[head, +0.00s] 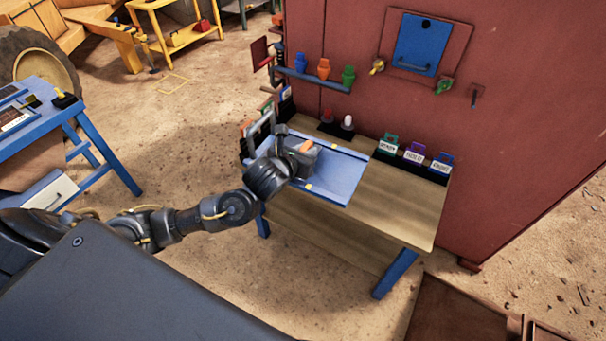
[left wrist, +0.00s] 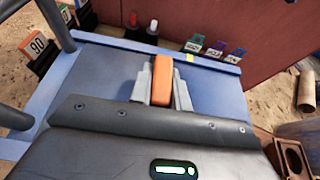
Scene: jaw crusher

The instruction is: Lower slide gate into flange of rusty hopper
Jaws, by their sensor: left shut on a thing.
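My left gripper (head: 304,150) is over the blue tray-like surface on the bench. Its grey fingers are shut on an orange block (left wrist: 161,80), which shows between them in the left wrist view. What the block is joined to is hidden by the gripper, so I cannot tell whether it is the slide gate's handle. A blue panel (head: 421,45) with a handle is mounted on the rust-red wall. Rusty brown metalwork (head: 465,312) is at the lower right of the head view. I cannot make out the hopper flange for certain. My right gripper is not in view.
The wooden bench (head: 405,205) carries the blue tray (head: 341,172), with labelled holders (head: 413,157) along its back. The rust-red wall (head: 520,90) closes off the back. A blue table (head: 85,117) stands at left, with open sandy ground between.

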